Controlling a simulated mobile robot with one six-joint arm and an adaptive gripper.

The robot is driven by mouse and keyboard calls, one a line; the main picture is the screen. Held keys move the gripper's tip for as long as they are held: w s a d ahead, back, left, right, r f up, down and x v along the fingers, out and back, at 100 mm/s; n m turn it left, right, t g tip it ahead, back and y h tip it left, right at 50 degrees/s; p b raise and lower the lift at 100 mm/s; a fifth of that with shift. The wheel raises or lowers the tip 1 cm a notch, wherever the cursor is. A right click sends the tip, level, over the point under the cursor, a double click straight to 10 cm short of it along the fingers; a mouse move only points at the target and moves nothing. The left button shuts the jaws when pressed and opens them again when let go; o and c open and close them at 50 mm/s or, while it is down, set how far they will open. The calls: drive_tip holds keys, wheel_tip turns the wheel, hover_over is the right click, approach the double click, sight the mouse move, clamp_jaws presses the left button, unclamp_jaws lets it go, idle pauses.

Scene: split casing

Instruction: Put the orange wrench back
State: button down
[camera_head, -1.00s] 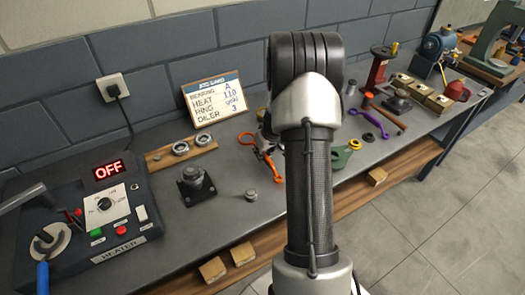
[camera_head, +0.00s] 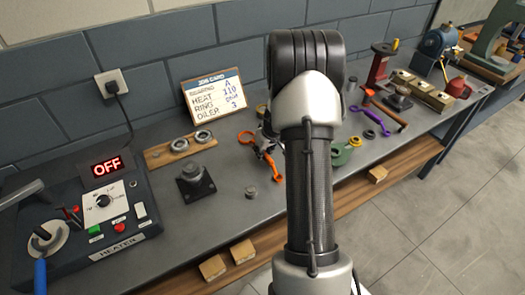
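The orange wrench (camera_head: 267,157) shows in the head view on the grey bench, just left of my arm. Its ring-like upper end points left and its lower part runs down toward the arm, which covers some of it. I cannot tell whether it touches the bench or is held. My arm stands upright across the middle of the view and hides most of my gripper. A small dark and silver part beside the wrench, at the arm's left edge, may belong to it. Its fingers cannot be made out.
Left are the heater (camera_head: 100,215) reading OFF, a wooden bearing rack (camera_head: 180,150), a black-based post (camera_head: 195,182) and a job card (camera_head: 213,95). Right are a purple wrench (camera_head: 377,120), a hammer (camera_head: 390,115), a red spool stand (camera_head: 381,65) and a blue machine (camera_head: 438,45).

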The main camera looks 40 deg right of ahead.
drive_tip(key=shift+f, duration=0.15)
drive_tip(key=c, duration=1.4)
unclamp_jaws()
drive_tip(key=shift+c, duration=0.2)
drive_tip(key=v, duration=1.2)
drive_tip(key=shift+s+a, duration=0.1)
